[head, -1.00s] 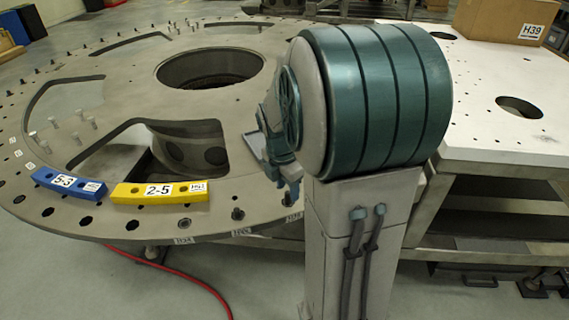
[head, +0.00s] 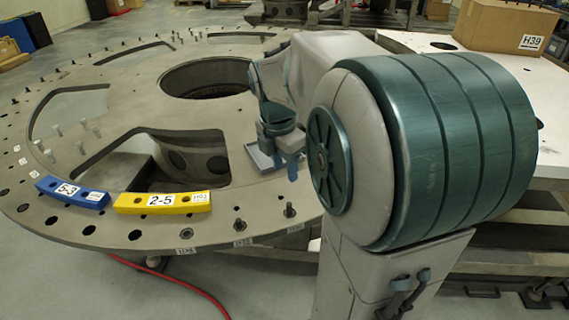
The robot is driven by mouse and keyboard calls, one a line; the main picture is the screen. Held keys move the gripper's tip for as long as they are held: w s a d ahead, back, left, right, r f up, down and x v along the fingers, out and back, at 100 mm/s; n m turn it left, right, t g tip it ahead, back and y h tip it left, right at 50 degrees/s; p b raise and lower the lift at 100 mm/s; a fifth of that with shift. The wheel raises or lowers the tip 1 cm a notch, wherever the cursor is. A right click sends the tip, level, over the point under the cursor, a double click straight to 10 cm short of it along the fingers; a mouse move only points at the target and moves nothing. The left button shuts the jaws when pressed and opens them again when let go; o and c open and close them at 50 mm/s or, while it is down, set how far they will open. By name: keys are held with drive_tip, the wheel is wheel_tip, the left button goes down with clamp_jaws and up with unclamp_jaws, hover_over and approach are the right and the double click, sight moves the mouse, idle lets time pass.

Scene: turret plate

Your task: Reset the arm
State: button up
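My arm fills the right half of the head view, with its big teal joint in front. The end of my arm with my gripper (head: 275,158) shows small and partly hidden beyond that joint, over the plate's right part. Its fingers are not clear enough to tell open from shut, and I see no object held in it. The large round grey turret plate (head: 130,105) lies at the left, with a round central opening and several cut-out windows.
A blue block marked 5-3 (head: 72,193) and a yellow block marked 2-5 (head: 162,203) lie end to end on the plate's near rim. Bolts stand on the plate. A cardboard box (head: 500,25) sits on the white table (head: 415,42) at the right. A red hose (head: 185,285) lies on the floor.

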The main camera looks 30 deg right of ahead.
idle(0.3)
drive_tip(key=s+a+m+t+p, duration=0.1)
drive_tip(key=s+a+m, duration=0.4)
drive_tip(key=m, duration=0.5)
drive_tip(key=s+a+f+m+t+y+p, duration=0.1)
drive_tip(key=s+a+m, duration=0.4)
drive_tip(key=m, duration=0.5)
drive_tip(key=shift+s+a+f+t+p, duration=0.2)
drive_tip(key=shift+s+f+t+p, duration=0.1)
drive_tip(key=shift+s, duration=0.6)
drive_tip(key=shift+s, duration=0.1)
